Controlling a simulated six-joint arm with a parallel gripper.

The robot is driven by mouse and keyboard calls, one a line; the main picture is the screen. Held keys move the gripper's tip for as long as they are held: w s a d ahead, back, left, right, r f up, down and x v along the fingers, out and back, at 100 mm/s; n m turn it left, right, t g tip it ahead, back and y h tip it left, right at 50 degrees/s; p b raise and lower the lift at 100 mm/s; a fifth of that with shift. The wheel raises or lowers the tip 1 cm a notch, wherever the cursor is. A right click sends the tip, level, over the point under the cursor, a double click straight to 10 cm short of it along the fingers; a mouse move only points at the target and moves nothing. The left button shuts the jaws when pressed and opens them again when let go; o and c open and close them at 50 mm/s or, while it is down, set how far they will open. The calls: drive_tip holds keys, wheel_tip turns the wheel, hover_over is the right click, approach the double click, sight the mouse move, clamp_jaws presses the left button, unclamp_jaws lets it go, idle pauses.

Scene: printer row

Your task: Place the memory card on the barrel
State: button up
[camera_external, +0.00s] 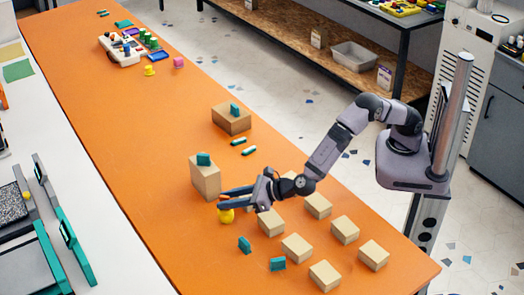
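My gripper (222,198) is low over the orange table, pointing left, with its two dark fingers apart. I see nothing held between them. A small yellow object (226,215) is just below the fingertips, partly covered by them; whether they touch it I cannot tell. I cannot tell for sure which thing is the memory card. Small teal pieces stand on the table at the front (245,245) and beside it (278,264). Others rest on a tall wooden block (205,180) and a low one (231,122). No barrel can be made out with certainty; a yellow cylinder-like piece (149,71) is farther back.
Several wooden blocks (297,248) stand below and right of my gripper. The tall block is close to the fingertips. The table's middle left is clear.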

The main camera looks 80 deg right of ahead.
drive_tip(key=b+v, duration=0.1)
drive_tip(key=v, duration=0.9)
drive_tip(key=shift+s, duration=0.3)
drive_tip(key=shift+d, duration=0.1)
drive_tip(key=shift+w+d, duration=0.1)
drive_tip(key=shift+d, duration=0.25)
drive_tip(key=s+d+f+m+g+h, duration=0.1)
drive_tip(key=s+d+f+m+g, duration=0.1)
drive_tip(key=d+m, duration=0.3)
drive_tip(key=s+d+f+m+g+h, duration=0.2)
drive_tip(key=d+m, duration=0.4)
drive_tip(key=d, duration=0.8)
drive_tip(key=s+d+f+m+g+h, duration=0.2)
drive_tip(key=d+m+g, duration=0.2)
drive_tip(key=d, duration=0.6)
drive_tip(key=shift+d+f+m, duration=0.25)
drive_tip(key=shift+m, duration=0.55)
drive_tip(key=s+d+f+m+g+y, duration=0.2)
drive_tip(key=s+d+m, duration=0.2)
drive_tip(key=s+m, duration=0.5)
drive_tip(key=s+d+f+m+g+y, duration=0.2)
drive_tip(key=s+d+m+g+y, duration=0.1)
drive_tip(key=s+m, duration=0.6)
drive_tip(key=shift+s+d+f+m, duration=0.2)
drive_tip(key=shift+s+d+m, duration=0.25)
drive_tip(key=shift+m, duration=0.25)
drive_tip(key=shift+w, duration=0.1)
